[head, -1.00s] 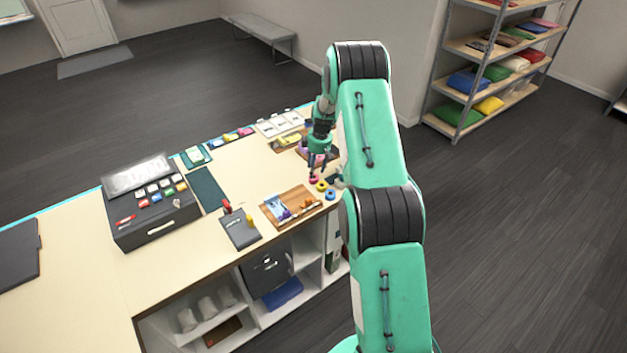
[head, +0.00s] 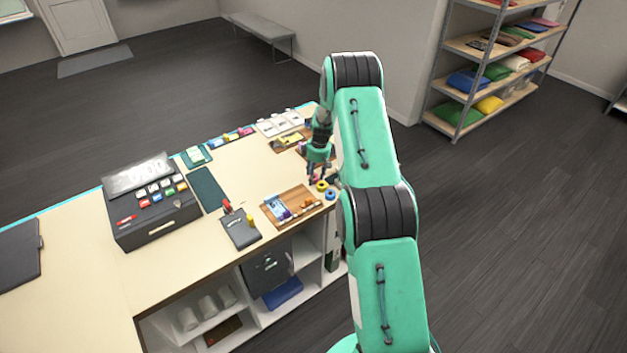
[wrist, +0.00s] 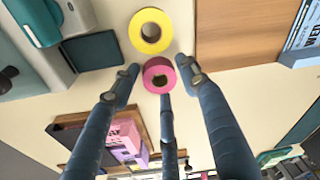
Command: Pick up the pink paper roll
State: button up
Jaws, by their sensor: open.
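The pink paper roll (wrist: 149,73) lies flat on the counter in the wrist view, with its hole facing up. In the head view my gripper mostly hides it. My gripper (wrist: 158,84) is open, with its fingers spread around the near side of the roll. One fingertip is to its left, one to its right, and a third is just below it in the picture. The fingers look empty; whether any touches the roll I cannot tell. In the head view my gripper (head: 316,174) is low over the counter's right end.
A yellow roll (wrist: 137,23) lies just beyond the pink one, and a blue roll (head: 330,195) lies near the counter edge. A wooden tray (head: 271,213) holding cards is close by. A dark box with pink packets (wrist: 75,125) is on the other side.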

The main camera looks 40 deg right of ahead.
jog(key=c, duration=0.8)
jog(key=shift+r, duration=0.1)
jog(key=shift+r+b, duration=0.5)
jog(key=shift+r, duration=4.4)
